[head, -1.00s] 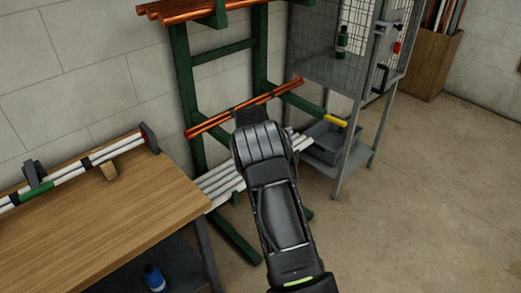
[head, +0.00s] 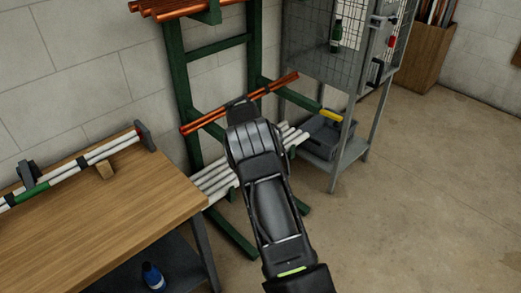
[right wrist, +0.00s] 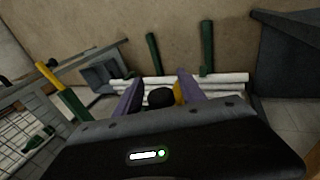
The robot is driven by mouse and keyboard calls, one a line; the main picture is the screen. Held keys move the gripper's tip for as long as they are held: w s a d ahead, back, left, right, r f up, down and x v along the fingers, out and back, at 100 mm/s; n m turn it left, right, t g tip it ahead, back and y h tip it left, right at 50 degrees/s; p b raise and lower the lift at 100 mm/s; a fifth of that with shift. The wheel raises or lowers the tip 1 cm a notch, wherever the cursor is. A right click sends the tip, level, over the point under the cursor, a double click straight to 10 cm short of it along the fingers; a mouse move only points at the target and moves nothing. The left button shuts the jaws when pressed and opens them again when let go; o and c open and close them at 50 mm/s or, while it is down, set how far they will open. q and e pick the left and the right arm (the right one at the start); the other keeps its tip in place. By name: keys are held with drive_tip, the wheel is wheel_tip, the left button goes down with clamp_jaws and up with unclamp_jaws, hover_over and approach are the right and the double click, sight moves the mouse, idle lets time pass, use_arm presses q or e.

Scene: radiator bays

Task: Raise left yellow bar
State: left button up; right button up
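A green rack (head: 180,100) stands against the wall. A green support arm with a yellow end (head: 330,115) sticks out from its right post. This yellow end also shows at the left of the right wrist view (right wrist: 48,76). My right gripper (head: 238,102) is at the middle of two orange rods (head: 202,122) in the head view, hiding the end of the left support arm. In the right wrist view, my right gripper's fingers (right wrist: 160,92) are apart. A yellow piece (right wrist: 179,94) shows beside the inner side of the right-hand finger. My left gripper is not in view.
White pipes (head: 215,182) lie low on the rack. A wooden table (head: 90,225) with a banded pipe (head: 95,155) is at left, a blue bottle (head: 153,277) below. A wire cage (head: 310,45) stands at right. The floor at right is clear.

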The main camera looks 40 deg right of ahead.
drive_tip(key=b+v, duration=0.1)
drive_tip(key=v, duration=0.6)
drive_tip(key=shift+r, duration=0.4)
drive_tip(key=shift+a, duration=0.15)
